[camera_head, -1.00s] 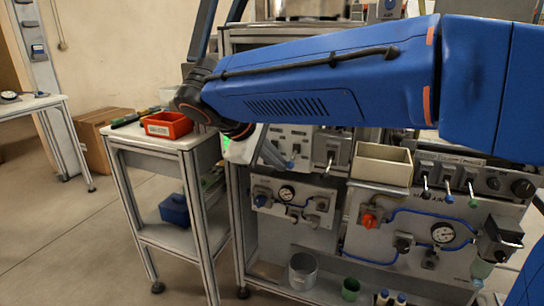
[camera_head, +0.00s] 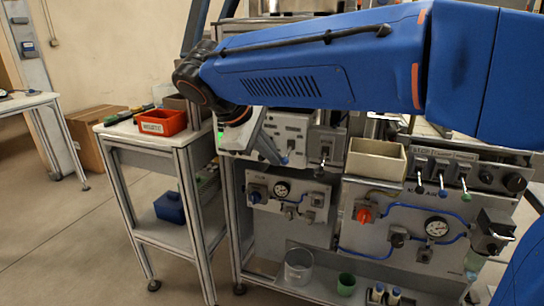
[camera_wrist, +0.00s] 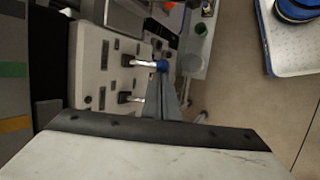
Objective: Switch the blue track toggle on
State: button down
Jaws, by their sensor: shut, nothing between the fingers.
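A blue-tipped toggle (camera_head: 285,160) stands out from the left white control panel (camera_head: 293,128). In the wrist view its silver lever with a blue ball tip (camera_wrist: 161,66) sticks out sideways from the panel. My gripper (camera_head: 279,162) is shut and empty, its fingertips right beside the blue tip. In the wrist view the closed fingers (camera_wrist: 161,78) end at the blue ball; I cannot tell if they touch it. A second silver toggle (camera_wrist: 130,97) is on the same panel. Part of the panel is hidden behind my wrist in the head view.
A right console has several toggles, one blue-tipped (camera_head: 443,191) and one green-tipped (camera_head: 466,196). A beige bin (camera_head: 377,160) stands between the panels. A red bin (camera_head: 162,123) is on the side cart. Hoses and gauges are below; floor at left is free.

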jog(key=shift+r, duration=0.1)
jog(key=shift+w+d+r+g+y, duration=0.15)
jog(key=shift+r+g, duration=0.2)
jog(key=shift+r, duration=0.4)
jog(key=shift+w+a+r+g+y, duration=0.15)
jog(key=shift+r+g, duration=0.2)
jog(key=shift+r, duration=0.35)
jog(key=shift+d+r, duration=0.1)
dwell(0.4)
jog(key=shift+r, duration=0.15)
dwell(0.6)
jog(key=shift+r, duration=0.65)
